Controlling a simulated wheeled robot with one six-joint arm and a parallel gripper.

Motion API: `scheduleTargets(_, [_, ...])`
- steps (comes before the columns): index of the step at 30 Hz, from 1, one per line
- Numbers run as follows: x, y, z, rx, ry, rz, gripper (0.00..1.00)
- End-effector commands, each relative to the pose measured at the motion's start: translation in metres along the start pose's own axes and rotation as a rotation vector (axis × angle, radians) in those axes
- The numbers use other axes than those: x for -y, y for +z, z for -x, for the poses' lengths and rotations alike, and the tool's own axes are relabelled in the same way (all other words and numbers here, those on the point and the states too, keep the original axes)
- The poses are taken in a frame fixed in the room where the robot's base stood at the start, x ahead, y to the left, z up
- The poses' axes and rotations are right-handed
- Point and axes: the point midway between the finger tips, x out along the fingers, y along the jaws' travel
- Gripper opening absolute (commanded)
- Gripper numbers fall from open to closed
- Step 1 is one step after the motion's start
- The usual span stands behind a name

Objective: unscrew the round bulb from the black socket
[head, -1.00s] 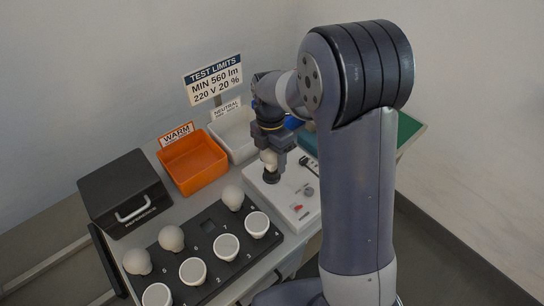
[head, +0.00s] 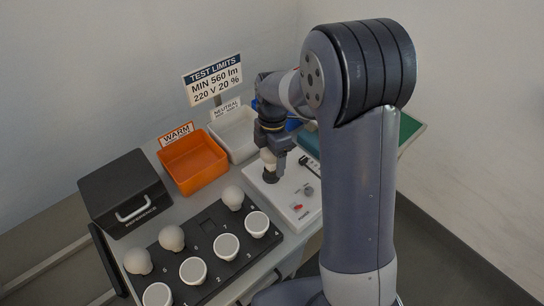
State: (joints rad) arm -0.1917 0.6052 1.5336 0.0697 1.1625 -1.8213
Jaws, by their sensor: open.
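My gripper (head: 269,158) points down over the white test box (head: 265,202), at the right of the bulb tray. Its jaws are open around a pale round bulb (head: 268,156), which shows only in part between them. The black socket (head: 271,175) is on the white box directly below the bulb, which appears upright in it. The jaws and wrist hide most of the bulb, so I cannot tell whether they touch it.
A black tray (head: 200,235) holds several round and flat-topped bulbs at the front. An orange WARM bin (head: 197,178) and a white NEUTRAL bin (head: 228,136) stand behind it. A black case (head: 133,183) is at left. A "TEST LIMITS" sign (head: 213,80) stands at the back.

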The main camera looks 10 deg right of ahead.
Motion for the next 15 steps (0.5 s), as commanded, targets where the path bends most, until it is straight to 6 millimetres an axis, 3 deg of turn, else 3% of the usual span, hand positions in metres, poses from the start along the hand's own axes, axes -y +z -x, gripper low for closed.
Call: scheduleTargets(15, [-0.0001,-0.0009,-0.0003,-0.095,0.065,-0.658,0.69])
